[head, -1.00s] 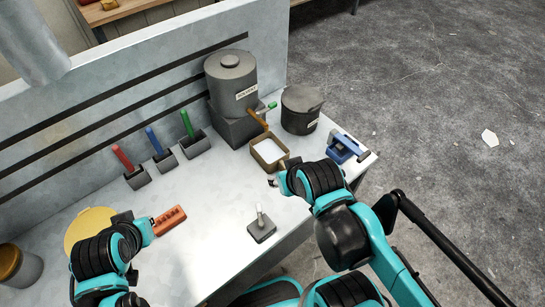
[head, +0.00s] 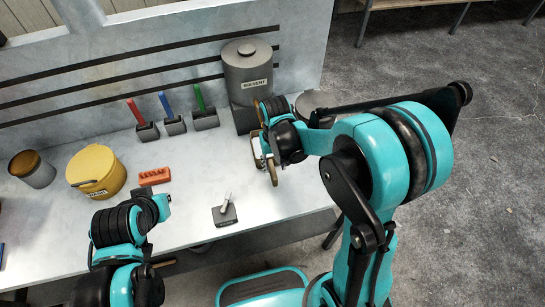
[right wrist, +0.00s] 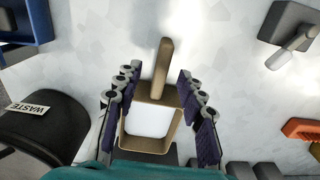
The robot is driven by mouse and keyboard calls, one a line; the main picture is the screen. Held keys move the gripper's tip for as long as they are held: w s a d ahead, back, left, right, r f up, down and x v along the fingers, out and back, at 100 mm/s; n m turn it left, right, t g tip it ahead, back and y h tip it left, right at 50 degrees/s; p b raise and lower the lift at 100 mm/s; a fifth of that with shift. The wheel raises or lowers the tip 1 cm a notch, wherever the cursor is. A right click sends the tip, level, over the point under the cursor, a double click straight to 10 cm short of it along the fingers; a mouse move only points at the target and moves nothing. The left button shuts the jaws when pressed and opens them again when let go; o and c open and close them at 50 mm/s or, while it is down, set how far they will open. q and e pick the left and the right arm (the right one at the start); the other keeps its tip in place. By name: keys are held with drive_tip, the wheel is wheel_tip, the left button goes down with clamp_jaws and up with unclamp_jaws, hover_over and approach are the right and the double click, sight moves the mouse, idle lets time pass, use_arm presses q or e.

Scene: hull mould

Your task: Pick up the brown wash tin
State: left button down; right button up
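The brown wash tin (right wrist: 180,121) is a small square open-topped tin with a pale inside and an upright-looking handle bar. In the right wrist view it lies between the two fingers of my right gripper (right wrist: 160,88), which are spread on either side of it; a firm grip does not show. In the head view the tin (head: 258,152) is partly hidden behind my right gripper (head: 266,140), on the bench in front of the solvent drum. My left gripper (head: 163,205) is over the bench's front left part; its fingers are too unclear to read.
The solvent drum (head: 247,75) stands behind the tin. A dark waste bin (right wrist: 40,128) is beside it, mostly hidden in the head view. Brushes in holders (head: 174,125), a yellow tub (head: 96,172), an orange brick (head: 154,176) and a grey tool (head: 225,213) stand on the bench.

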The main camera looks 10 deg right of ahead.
sight(274, 172)
wheel_tip(274, 172, down, 3)
drive_tip(key=shift+a+r+b, duration=0.1)
drive_tip(key=shift+a+b, duration=0.05)
drive_tip(key=shift+b, duration=0.35)
wheel_tip(274, 172, down, 4)
drive_tip(key=shift+s+r+b, duration=0.1)
drive_tip(key=shift+b, duration=0.8)
drive_tip(key=shift+f, duration=0.5)
drive_tip(key=shift+r, duration=0.15)
drive_tip(key=shift+c, duration=0.7)
clamp_jaws()
